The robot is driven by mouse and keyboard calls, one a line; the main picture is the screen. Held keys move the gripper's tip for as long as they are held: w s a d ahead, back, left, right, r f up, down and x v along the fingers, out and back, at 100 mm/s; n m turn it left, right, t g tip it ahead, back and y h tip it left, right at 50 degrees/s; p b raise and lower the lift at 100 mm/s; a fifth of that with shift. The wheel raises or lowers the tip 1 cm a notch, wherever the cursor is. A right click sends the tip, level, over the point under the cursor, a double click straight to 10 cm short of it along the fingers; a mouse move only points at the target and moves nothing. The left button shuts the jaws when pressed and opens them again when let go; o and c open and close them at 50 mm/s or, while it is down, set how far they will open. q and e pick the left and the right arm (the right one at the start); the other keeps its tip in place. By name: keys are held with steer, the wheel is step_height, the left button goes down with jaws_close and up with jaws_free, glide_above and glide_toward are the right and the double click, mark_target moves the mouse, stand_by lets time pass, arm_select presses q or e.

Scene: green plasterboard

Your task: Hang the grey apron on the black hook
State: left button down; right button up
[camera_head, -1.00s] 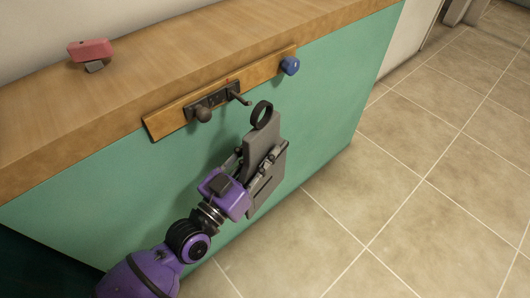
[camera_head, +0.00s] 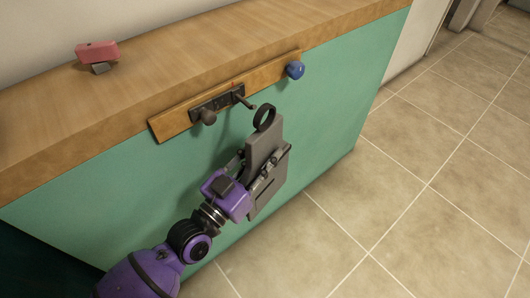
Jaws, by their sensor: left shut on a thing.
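The grey apron (camera_head: 268,190) is a flat, stiff-looking panel with a dark ring-shaped loop (camera_head: 264,118) at its top. My left gripper (camera_head: 252,172) is shut on the apron and holds it upright, slightly tilted, in front of the green panel. The black hook (camera_head: 245,102) is a peg sticking out from a dark plate on a wooden rail. The loop is just right of and slightly below the peg's tip; whether they touch is hard to tell, but the loop does not appear to be around the peg. My right gripper is out of view.
The rail is on the green panel (camera_head: 100,190) below a wooden top (camera_head: 180,60). A pink-and-grey object (camera_head: 98,52) lies on top. Tiled floor is clear at right.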

arm_select(q)
steer(key=shift+w, duration=0.1)
steer(key=shift+w+a+b, duration=0.5)
steer(key=shift+w+a, duration=0.35)
steer(key=shift+w, duration=0.3)
steer(key=shift+w+a+b, duration=0.45)
steer(key=shift+w+a, duration=0.4)
steer(key=shift+w, duration=0.3)
steer(key=shift+r, duration=0.1)
steer(key=shift+f, duration=0.25)
steer(key=shift+f+b, duration=0.6)
steer(key=shift+f, duration=0.1)
